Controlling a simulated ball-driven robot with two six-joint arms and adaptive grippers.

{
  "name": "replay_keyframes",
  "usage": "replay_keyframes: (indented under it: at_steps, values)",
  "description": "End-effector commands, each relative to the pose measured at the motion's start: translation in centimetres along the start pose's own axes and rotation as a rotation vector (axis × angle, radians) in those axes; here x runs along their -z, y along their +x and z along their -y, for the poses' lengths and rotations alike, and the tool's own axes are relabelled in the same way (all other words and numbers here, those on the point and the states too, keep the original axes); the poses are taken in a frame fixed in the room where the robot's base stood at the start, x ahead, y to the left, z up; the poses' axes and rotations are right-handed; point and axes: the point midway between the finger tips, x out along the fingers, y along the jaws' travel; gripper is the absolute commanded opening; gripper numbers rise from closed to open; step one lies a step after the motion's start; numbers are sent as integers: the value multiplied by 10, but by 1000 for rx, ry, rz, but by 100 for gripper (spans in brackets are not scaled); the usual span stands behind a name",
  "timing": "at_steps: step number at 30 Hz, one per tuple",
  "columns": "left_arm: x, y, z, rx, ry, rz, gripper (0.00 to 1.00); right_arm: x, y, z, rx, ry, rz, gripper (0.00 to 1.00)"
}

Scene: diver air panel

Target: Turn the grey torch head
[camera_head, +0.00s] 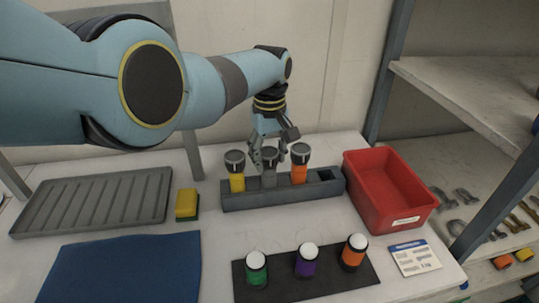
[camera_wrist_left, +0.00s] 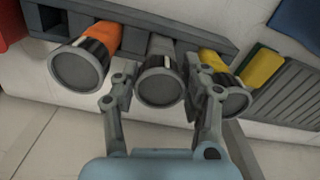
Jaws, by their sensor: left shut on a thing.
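The grey torch (camera_head: 269,166) stands upright in the middle of a dark grey rack (camera_head: 238,201), between a yellow torch (camera_head: 236,171) on its left and an orange torch (camera_head: 300,163) on its right. My left gripper (camera_head: 269,155) reaches down from above and behind and is shut on the head of the grey torch. In the left wrist view the grey torch (camera_wrist_left: 160,88) is between the two fingers, with the orange torch (camera_wrist_left: 80,68) to its left and the yellow torch (camera_wrist_left: 228,95) to its right. My right gripper is in neither view.
A red bin (camera_head: 388,190) is right of the rack. A yellow sponge (camera_head: 187,204), a ribbed grey tray (camera_head: 98,203) and a blue mat (camera_head: 125,270) lie left. In front, a dark strip (camera_head: 333,288) holds green, purple and orange capped items. A white card (camera_head: 414,258) lies right.

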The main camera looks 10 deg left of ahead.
Motion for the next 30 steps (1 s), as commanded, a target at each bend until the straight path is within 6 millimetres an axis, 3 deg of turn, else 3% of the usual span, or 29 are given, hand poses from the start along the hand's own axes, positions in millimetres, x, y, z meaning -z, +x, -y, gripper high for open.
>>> replay_keyframes:
  at_steps: [1, 7, 23, 30]
  values:
    - [0, 1, 1, 2, 0, 1, 46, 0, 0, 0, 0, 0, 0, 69]
    - [0, 0, 0, 1, 0, 1, 69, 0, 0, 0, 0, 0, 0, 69]
    - [0, 0, 0, 0, 15, 0, 69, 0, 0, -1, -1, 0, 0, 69]
    - [0, 0, 2, 0, 240, -1, 69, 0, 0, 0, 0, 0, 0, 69]
